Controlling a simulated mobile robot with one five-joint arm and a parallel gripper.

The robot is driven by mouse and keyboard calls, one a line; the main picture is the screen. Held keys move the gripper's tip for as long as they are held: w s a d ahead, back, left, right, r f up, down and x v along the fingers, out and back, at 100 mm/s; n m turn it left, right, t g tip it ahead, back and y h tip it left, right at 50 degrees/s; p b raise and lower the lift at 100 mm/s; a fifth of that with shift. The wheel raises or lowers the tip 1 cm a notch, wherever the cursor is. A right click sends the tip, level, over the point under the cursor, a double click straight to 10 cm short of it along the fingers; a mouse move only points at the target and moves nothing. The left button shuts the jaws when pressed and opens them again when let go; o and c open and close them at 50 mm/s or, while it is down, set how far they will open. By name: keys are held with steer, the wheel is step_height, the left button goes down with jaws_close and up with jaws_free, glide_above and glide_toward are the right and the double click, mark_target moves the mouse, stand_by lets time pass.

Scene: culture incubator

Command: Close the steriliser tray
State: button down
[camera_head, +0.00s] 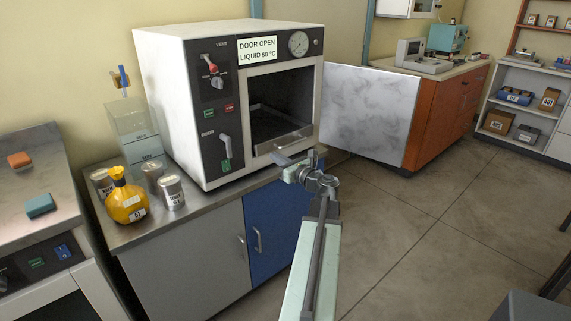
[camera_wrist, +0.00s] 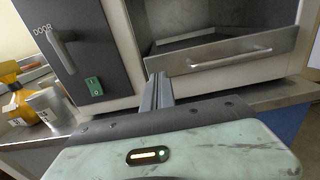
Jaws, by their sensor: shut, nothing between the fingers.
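The steriliser (camera_head: 225,75) is a white box on the metal-topped bench, with a dark open chamber. Its tray (camera_head: 284,141) sits at the chamber bottom, its metal front and bar handle at the opening. In the wrist view the tray front (camera_wrist: 210,62) spans the upper right, with part of the tray floor visible behind it. The front seems to stand slightly out of the chamber. My gripper (camera_head: 284,158) is shut and empty, just in front of and below the tray front. In the wrist view its fingers (camera_wrist: 158,92) point at the tray's left end; I cannot tell whether they touch.
The steriliser door (camera_head: 368,108) stands wide open to the right.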

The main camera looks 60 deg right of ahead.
mark_target(263, 149)
steer(key=x, duration=0.5)
steer(key=shift+w, duration=0.1)
